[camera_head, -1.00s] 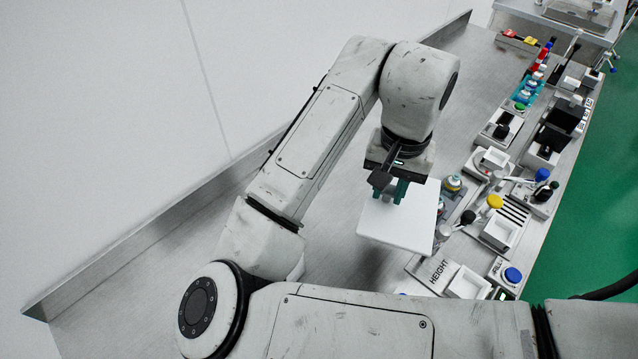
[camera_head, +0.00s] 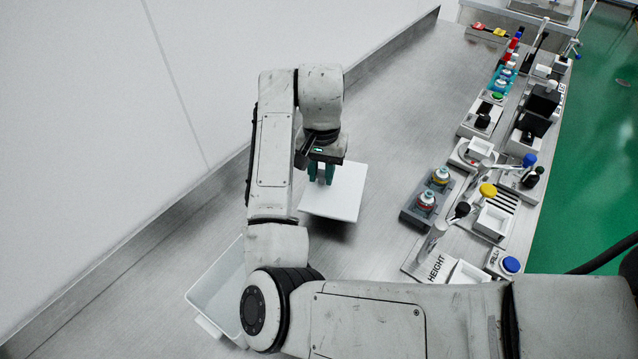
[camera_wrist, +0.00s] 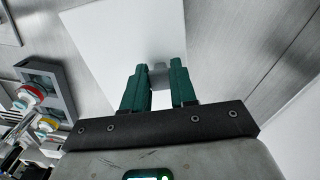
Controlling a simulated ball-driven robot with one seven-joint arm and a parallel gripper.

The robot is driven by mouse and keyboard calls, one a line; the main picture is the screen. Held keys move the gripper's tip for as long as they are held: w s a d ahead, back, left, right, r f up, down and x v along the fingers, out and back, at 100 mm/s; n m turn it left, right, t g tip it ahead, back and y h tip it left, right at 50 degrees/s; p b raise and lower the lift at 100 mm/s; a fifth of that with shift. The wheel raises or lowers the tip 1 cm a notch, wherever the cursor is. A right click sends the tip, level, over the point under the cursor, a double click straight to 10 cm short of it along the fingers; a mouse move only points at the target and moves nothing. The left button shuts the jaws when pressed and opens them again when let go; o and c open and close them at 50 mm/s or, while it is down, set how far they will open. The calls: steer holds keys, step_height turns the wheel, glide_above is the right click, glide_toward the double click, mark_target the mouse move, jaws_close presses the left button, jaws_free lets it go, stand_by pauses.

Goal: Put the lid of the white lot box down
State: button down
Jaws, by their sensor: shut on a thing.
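The white lid (camera_head: 340,190) is a flat square plate, seen in the head view left of the middle of the metal table. My gripper (camera_head: 322,175), with green fingers, is above it and shut on the lid's small grey handle. In the wrist view the lid (camera_wrist: 125,40) fills the upper middle, and the fingers (camera_wrist: 159,85) stand on both sides of the handle. A dark shadow lies along the lid's lower edge; I cannot tell whether it touches the table. The white lot box (camera_head: 213,285) stands open at the lower left, partly hidden by my arm.
A grey holder (camera_head: 408,215) with two capped bottles stands right of the lid. Several devices and a HEIGHT station (camera_head: 432,265) line the table's right edge. A raised metal wall (camera_head: 180,205) runs along the left edge. The table (camera_head: 400,110) behind the lid is clear.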

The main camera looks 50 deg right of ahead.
steer(key=shift+w+d+f, duration=0.1)
steer(key=shift+w+f, duration=0.3)
steer(key=shift+f, duration=1.6)
steer(key=shift+f, duration=0.1)
steer(key=c, duration=0.9)
jaws_free()
step_height(320, 180, up, 12)
steer(key=shift+r+p, duration=0.15)
steer(key=shift+p, duration=0.55)
